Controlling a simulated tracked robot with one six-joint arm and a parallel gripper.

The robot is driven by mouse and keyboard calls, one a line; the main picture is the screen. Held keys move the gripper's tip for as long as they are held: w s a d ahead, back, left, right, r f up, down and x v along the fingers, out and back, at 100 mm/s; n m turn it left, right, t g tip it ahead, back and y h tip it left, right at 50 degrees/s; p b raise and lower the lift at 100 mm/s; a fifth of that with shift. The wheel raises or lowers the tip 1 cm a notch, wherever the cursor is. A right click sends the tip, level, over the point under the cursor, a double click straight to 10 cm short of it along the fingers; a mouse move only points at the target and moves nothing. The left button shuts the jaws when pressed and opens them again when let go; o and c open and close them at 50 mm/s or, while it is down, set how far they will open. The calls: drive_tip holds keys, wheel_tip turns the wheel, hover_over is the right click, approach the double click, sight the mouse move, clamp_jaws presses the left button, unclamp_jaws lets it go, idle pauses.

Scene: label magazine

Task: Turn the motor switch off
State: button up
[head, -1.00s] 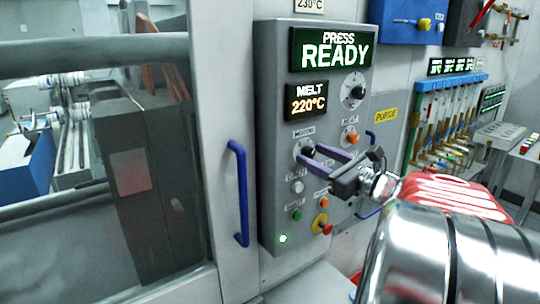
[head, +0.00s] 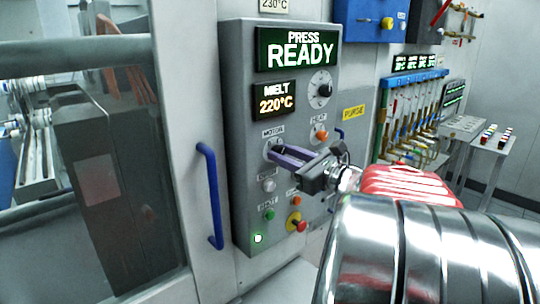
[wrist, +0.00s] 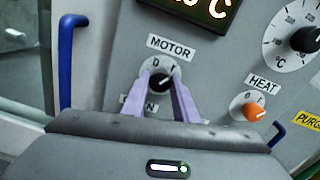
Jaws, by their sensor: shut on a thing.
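The motor switch (wrist: 159,82) is a small black knob on a pale round dial under the MOTOR label (wrist: 171,47), with 0 at upper left and I at upper right. A light pointer mark on it seems to slant toward the I. My gripper (wrist: 160,86) has its two purple fingers on either side of the knob, shut on it. In the head view, my gripper (head: 276,151) reaches the motor switch from the right, and the fingers hide much of the knob.
The orange HEAT knob (wrist: 254,110) is close on the right. Below the motor switch are a white button (head: 269,185), a green button (head: 268,215) and a red-and-yellow button (head: 297,223). A blue door handle (head: 210,195) stands out on the left.

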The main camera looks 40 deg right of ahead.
drive_tip(key=shift+a+n, duration=0.1)
drive_tip(key=shift+n, duration=0.2)
drive_tip(key=shift+a+f+n, duration=0.1)
drive_tip(key=shift+n, duration=6.6)
drive_tip(key=o, duration=1.1)
drive_tip(key=shift+c, duration=0.2)
drive_tip(key=shift+s, duration=0.15)
